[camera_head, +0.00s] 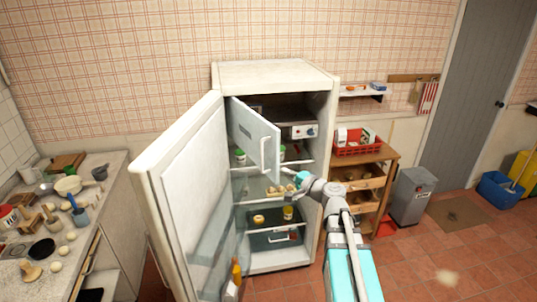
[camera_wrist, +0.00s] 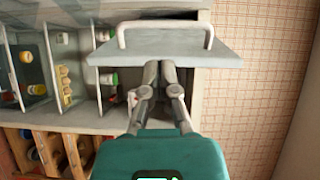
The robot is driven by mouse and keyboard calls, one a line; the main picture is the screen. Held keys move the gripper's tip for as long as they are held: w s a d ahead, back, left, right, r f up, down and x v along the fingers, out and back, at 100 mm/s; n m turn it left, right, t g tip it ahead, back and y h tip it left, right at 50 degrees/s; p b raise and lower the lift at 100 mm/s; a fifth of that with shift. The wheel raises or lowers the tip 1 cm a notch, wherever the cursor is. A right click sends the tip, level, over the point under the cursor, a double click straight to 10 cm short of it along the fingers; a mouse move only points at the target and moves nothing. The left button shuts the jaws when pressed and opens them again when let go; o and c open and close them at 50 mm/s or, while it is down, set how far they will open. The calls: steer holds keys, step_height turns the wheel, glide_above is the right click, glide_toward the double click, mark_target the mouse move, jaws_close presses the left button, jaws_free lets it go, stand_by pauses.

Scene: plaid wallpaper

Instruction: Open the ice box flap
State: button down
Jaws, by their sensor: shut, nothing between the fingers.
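The ice box flap (camera_head: 254,130) is a pale panel inside the upper part of the open fridge (camera_head: 273,72). It stands swung out at a wide angle, and the compartment behind it shows dark. Its white bar handle (camera_head: 264,147) is near the free edge. In the wrist view the flap (camera_wrist: 190,53) lies across the top, with its handle (camera_wrist: 165,25) on it. My gripper (camera_wrist: 165,66) is shut and empty, its fingertips at the flap's near edge, away from the handle. I cannot tell whether they touch it. In the head view the fingertips are hard to make out.
The fridge door (camera_head: 185,185) stands wide open at the left. Shelves below the flap hold eggs and jars, with a drawer (camera_head: 272,238) at the bottom. A wooden rack (camera_head: 372,185) with a red crate (camera_head: 360,148) and a grey bin (camera_head: 412,195) stand to the right.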

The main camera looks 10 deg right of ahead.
mark_target(270, 157)
steer(key=shift+w+d+r+m+t+h, duration=0.3)
steer(key=shift+d+r+m+t, duration=0.15)
steer(key=shift+d+r, duration=0.2)
steer(key=shift+w+f, duration=0.1)
steer(key=shift+x, duration=4.9)
steer(key=shift+a, duration=0.2)
